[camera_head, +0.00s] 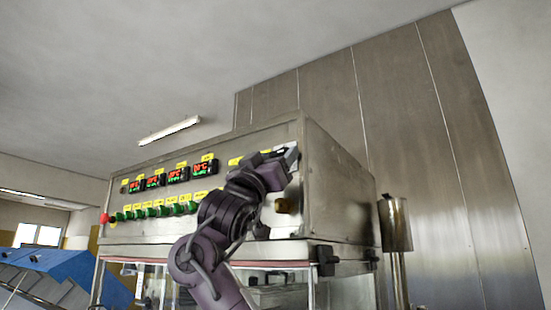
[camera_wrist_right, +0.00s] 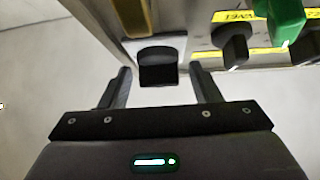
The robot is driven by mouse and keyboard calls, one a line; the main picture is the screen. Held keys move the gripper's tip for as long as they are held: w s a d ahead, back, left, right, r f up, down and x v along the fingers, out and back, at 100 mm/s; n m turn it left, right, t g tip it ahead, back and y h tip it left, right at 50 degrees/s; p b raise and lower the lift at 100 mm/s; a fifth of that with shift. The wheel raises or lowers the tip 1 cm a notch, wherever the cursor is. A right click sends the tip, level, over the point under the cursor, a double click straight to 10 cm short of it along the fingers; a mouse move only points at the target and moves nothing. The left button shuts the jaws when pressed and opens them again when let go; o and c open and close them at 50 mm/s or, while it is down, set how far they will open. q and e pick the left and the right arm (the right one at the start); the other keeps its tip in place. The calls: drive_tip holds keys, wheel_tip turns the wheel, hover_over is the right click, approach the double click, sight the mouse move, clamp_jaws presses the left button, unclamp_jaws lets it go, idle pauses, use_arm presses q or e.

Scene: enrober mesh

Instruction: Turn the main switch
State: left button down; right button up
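The steel control cabinet (camera_head: 335,170) fills the middle of the head view. My right gripper (camera_head: 288,157) is at the upper right end of its front panel. In the right wrist view, my right gripper (camera_wrist_right: 161,70) has its fingers spread apart, with nothing held. A black knob (camera_wrist_right: 157,56) stands out from the panel, seen between and just beyond the fingertips; contact cannot be told. It may be the main switch, but no readable label confirms this. My right arm hides this panel area in the head view. My left gripper is not in view.
Another black knob (camera_wrist_right: 236,46) and a green knob (camera_wrist_right: 285,18) are close by at the right of the wrist view. Red and green displays (camera_head: 178,174) and a row of green knobs (camera_head: 165,210) line the panel. A metal cylinder (camera_head: 395,222) stands to the right.

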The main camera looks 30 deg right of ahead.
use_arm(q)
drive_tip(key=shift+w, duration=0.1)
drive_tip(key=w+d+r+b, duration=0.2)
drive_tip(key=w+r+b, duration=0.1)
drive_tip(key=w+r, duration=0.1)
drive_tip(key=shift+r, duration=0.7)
use_arm(e)
drive_tip(key=v, duration=0.7)
drive_tip(key=shift+a+f, duration=0.25)
drive_tip(key=shift+a, duration=0.05)
